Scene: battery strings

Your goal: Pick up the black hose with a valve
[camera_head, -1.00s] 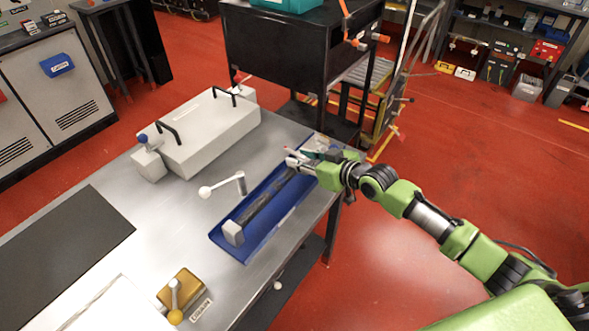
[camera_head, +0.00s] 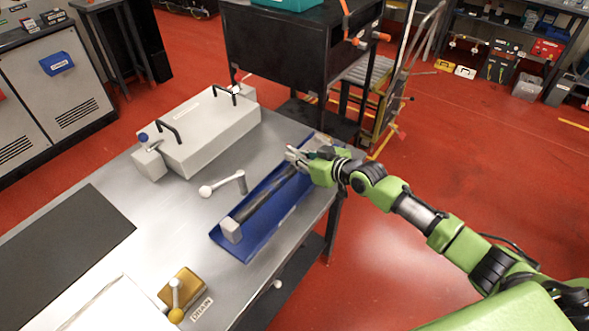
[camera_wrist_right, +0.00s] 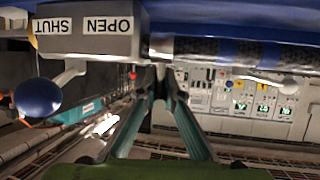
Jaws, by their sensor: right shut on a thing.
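The black hose (camera_head: 262,204) lies along the blue tray (camera_head: 268,222) on the metal table in the head view, with a grey block (camera_head: 231,230) at its near end. My right gripper (camera_head: 293,158) is at the far end of the hose and hides part of it. In the right wrist view, the grey valve body (camera_wrist_right: 90,30) bears OPEN and SHUT labels and a blue ball handle (camera_wrist_right: 38,97). The black hose (camera_wrist_right: 235,52) runs right from its metal fitting. The fingers (camera_wrist_right: 160,72) are shut on the hose by that fitting. My left gripper is out of view.
A white lever with a ball (camera_head: 225,186) stands beside the tray's left side. A white box (camera_head: 205,130) with black handles sits behind it. A dark mat (camera_head: 65,245) and a yellow valve (camera_head: 178,293) are on the table. Red floor is open to the right.

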